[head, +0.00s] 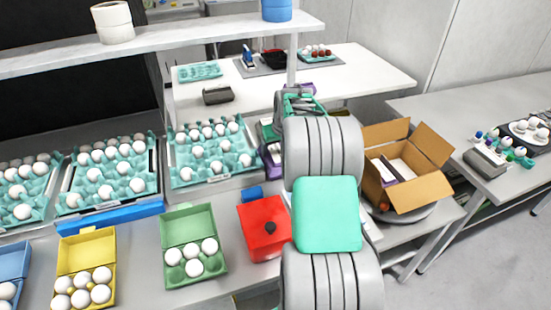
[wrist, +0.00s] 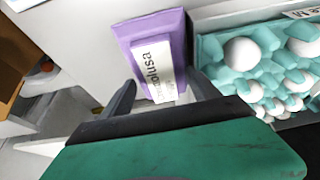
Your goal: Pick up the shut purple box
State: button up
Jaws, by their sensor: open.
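The shut purple box (wrist: 180,28) lies in the wrist view with a white printed label on its face. In the head view only a sliver of purple (head: 273,154) shows beside the right egg tray, mostly hidden by my arm. My gripper (wrist: 161,80) is open and empty in the wrist view. One finger is by each side of the box's labelled end. I cannot tell how far above the box the fingertips are.
A teal egg tray (wrist: 212,77) lies close beside the box. An open cardboard box (head: 408,197) stands right of my arm. A red box (head: 257,213), a green egg box (head: 189,221) and a yellow egg box (head: 86,252) sit in front. A shelf (head: 180,37) spans above.

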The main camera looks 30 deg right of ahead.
jog(key=shift+f+b, duration=0.25)
jog(key=shift+b, duration=0.05)
jog(key=shift+c, duration=0.4)
jog(key=c, duration=0.6)
jog(key=shift+r, duration=0.1)
jog(key=shift+c, duration=0.7)
jog(key=shift+r, duration=0.1)
